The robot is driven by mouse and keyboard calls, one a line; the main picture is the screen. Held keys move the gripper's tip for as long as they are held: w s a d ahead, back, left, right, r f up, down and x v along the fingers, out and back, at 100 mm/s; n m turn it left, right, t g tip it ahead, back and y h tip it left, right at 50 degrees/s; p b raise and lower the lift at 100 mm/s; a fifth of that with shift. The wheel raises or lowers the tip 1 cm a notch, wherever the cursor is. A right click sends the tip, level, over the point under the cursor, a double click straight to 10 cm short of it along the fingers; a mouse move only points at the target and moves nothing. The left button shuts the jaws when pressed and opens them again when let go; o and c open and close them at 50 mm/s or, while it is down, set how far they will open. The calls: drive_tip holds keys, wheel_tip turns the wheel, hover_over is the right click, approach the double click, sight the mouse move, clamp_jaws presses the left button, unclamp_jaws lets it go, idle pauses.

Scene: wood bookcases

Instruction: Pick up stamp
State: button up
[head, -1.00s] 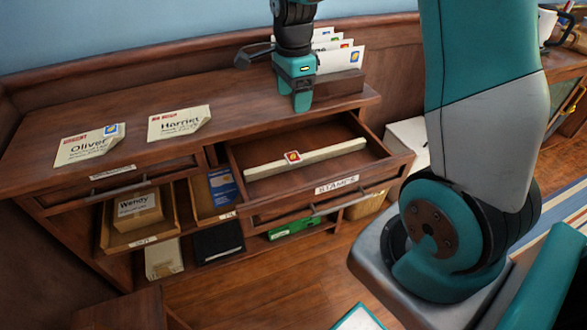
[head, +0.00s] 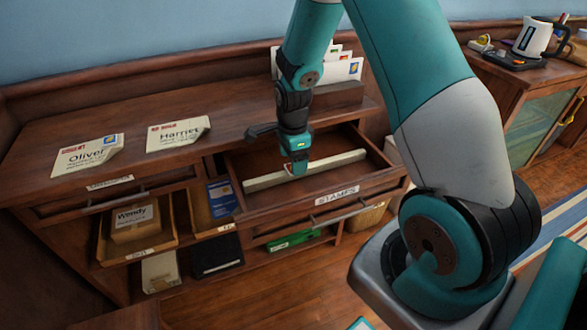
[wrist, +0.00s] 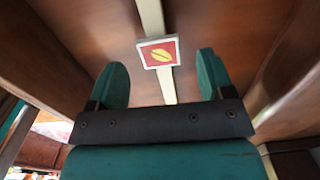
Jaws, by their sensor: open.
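The stamp (wrist: 159,53) is a small red square with a yellow emblem and a white border. In the wrist view it lies on a pale strip (wrist: 152,18) inside the drawer, just beyond and between my open fingertips. In the head view my gripper (head: 299,170) is down in the open drawer labelled STAMPS (head: 338,197), over the pale strip, and mostly hides the stamp (head: 288,168). In the wrist view my gripper (wrist: 165,80) has its two teal fingers spread apart with nothing between them.
Letters marked Oliver (head: 88,155) and Harriet (head: 178,134) lie on the cabinet top. A wooden holder with envelopes (head: 342,70) stands behind the drawer. The drawer walls surround my gripper. Trays with a Wendy parcel (head: 136,222) sit below left.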

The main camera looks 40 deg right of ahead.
drive_tip(key=shift+f, duration=0.9)
drive_tip(key=shift+f, duration=0.25)
drive_tip(key=c, duration=1)
